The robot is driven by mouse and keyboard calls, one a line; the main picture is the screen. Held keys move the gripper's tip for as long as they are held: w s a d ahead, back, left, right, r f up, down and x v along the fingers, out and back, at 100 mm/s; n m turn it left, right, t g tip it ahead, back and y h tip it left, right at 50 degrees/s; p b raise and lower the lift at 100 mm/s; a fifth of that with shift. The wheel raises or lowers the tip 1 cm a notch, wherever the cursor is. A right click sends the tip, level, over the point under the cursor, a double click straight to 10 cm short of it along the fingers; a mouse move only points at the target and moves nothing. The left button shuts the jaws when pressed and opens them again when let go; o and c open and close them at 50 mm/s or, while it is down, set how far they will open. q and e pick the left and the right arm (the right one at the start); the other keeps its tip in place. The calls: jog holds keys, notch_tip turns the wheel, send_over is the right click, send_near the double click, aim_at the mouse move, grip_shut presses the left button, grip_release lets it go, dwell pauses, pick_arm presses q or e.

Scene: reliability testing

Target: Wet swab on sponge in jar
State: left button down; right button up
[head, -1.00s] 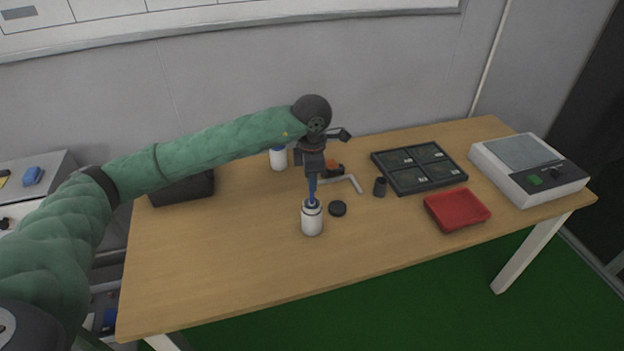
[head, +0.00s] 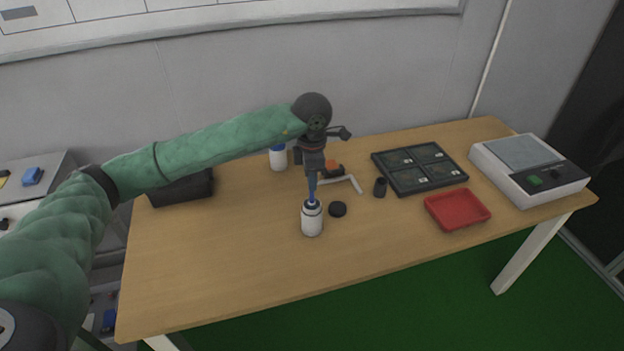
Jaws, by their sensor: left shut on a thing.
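A white jar (head: 312,222) with a dark rim stands open and upright near the middle of the table. My right gripper is not in view.
A white bottle with a blue cap (head: 278,158) stands behind the arm. A black box (head: 182,188) is at left. The table's front left is clear.

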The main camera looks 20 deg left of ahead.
pick_arm(q)
jog(key=shift+r+p, duration=0.4)
jog(key=shift+r, duration=2.8)
